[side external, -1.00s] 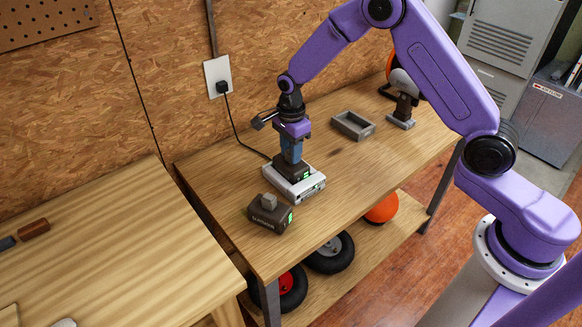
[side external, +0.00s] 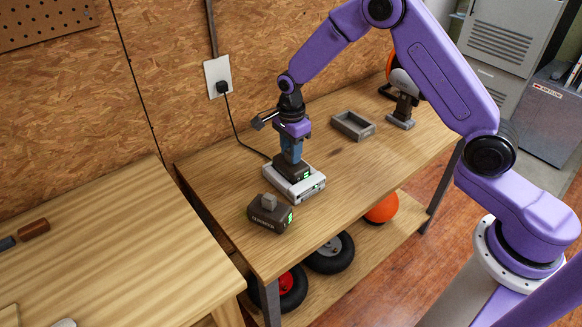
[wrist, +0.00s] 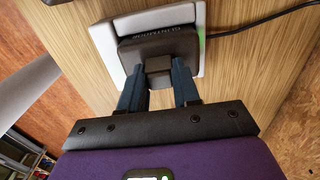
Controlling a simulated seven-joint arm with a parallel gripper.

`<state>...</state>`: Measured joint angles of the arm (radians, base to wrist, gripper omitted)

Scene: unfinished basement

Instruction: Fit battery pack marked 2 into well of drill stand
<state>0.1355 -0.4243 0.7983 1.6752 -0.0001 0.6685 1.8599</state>
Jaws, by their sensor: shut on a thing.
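A dark battery pack (side external: 290,170) sits on the white charger (side external: 302,191) on the bench, with a green light on its side. My gripper (side external: 291,157) points down from above and is shut on the grey block on top of this pack. In the wrist view the fingers (wrist: 158,78) close on that block from both sides, and the pack (wrist: 160,47) lies on the charger (wrist: 105,36). A second dark pack (side external: 268,215) with a green light stands on the bench in front. I cannot read a number on either pack. The drill (side external: 404,84) stands upright on a grey stand (side external: 400,121) at the back.
An open grey tray (side external: 352,125) lies between charger and drill. A black cord (side external: 238,132) runs from the wall outlet to the charger. Wheels (side external: 330,253) and an orange ball (side external: 382,208) are on the shelf below.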

